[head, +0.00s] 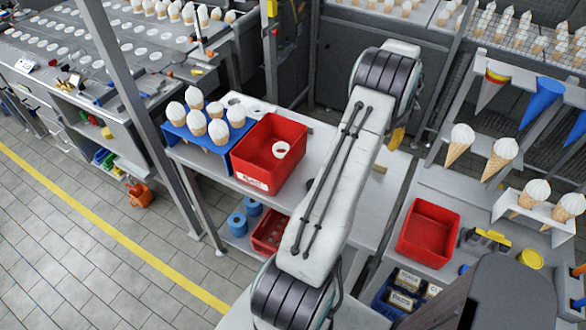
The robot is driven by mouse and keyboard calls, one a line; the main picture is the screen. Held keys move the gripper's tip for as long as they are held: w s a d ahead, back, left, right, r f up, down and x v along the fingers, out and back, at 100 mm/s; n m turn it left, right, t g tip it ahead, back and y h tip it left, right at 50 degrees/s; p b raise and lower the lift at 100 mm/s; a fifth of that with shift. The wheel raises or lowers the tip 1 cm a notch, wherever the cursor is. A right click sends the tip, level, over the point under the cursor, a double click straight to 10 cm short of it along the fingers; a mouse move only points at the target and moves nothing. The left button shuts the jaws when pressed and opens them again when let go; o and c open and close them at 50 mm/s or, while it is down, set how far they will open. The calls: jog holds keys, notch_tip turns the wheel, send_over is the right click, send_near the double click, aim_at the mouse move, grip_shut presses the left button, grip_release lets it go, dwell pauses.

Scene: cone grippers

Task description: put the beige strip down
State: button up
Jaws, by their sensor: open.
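A small beige strip (379,168) shows just right of my arm, against the pale bench top (390,200). Its left end is hidden behind the arm, so I cannot tell its full length or whether it touches the bench. A yellow-orange piece (397,138) shows just above it beside the arm; I cannot tell what it belongs to. My arm rises across the middle of the view and bends at the top. My gripper is hidden behind the arm, so I cannot see whether anything is between its fingers.
A red bin (262,176) with a white ring (281,149) inside stands left of my arm. Beside it, a blue rack (200,145) holds several white-topped cones. Another red bin (428,232) stands at right. Bare bench shows right of my arm. A metal post (125,85) stands at left.

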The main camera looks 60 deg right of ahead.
jog(key=w+a+r+n, duration=0.4)
jog(key=w+a+r, duration=0.1)
jog(key=w, duration=0.3)
jog(key=w+a+r+n, duration=0.4)
jog(key=w+a+r, duration=0.1)
jog(key=w+r, duration=0.15)
jog(key=w+a+r+n+t+h, duration=0.1)
jog(key=w+a+r+n, duration=0.25)
jog(key=a, duration=0.45)
jog(key=w+a+r+n+t, duration=0.1)
jog(key=w+a+r+n, duration=0.3)
jog(key=a, duration=0.5)
jog(key=s+a+r+n+t, duration=0.1)
jog(key=a+r+n+t, duration=0.1)
jog(key=a+n, duration=1.1)
jog(key=s+a+f+n+y, duration=0.1)
jog(key=s+a+n, duration=0.2)
jog(key=a, duration=0.4)
jog(key=s+a+f+n+t, duration=0.1)
jog(key=s+a+n, duration=0.2)
jog(key=s+a, duration=0.3)
jog(key=shift+a+y, duration=0.35)
jog(key=shift+y, duration=0.05)
